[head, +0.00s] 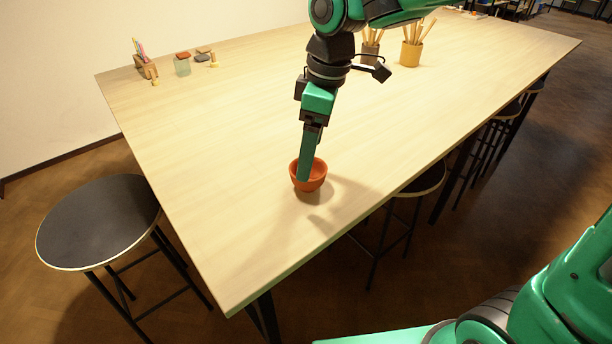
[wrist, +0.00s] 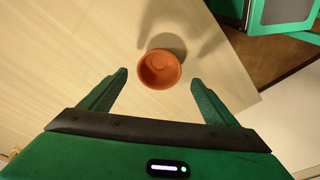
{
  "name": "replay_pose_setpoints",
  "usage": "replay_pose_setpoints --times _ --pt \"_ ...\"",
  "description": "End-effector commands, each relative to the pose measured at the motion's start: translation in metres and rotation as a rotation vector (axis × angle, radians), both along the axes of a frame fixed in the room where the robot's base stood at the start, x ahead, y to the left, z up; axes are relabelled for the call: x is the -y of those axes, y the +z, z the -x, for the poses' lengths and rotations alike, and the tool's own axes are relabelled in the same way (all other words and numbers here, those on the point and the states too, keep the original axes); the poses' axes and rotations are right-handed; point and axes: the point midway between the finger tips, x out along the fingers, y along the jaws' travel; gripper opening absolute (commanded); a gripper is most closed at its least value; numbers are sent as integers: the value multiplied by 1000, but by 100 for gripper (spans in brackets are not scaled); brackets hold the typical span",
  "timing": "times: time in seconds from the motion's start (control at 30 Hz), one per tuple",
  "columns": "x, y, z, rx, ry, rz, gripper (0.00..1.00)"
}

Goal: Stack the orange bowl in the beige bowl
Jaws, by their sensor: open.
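The orange bowl (head: 319,181) stands upright on the pale wooden table, near its front edge. In the wrist view the orange bowl (wrist: 150,80) shows open side up and looks empty, with its shadow behind it. My gripper (head: 304,177) points down at the bowl, and its finger covers part of the rim in the head view. In the wrist view my gripper (wrist: 159,77) is open, with a finger on either side of the bowl and a gap to each. I cannot tell how far the fingertips are above the table. I see no beige bowl in either view.
The table (head: 220,150) is clear around the bowl. Two holders with wooden sticks (head: 411,53) stand towards the back. A pencil block (head: 146,68) and a small jar (head: 182,67) stand at the far left. Stools, one (head: 98,222) at the left, surround the table.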

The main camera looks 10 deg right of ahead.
Motion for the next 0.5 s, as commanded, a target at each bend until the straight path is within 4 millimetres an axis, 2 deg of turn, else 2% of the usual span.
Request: replay_pose_setpoints --times 0.27,0.5 --pt "-1 -20 -1 -1 -1 1 82" --pt "-4 -53 -2 -2 -2 2 82"
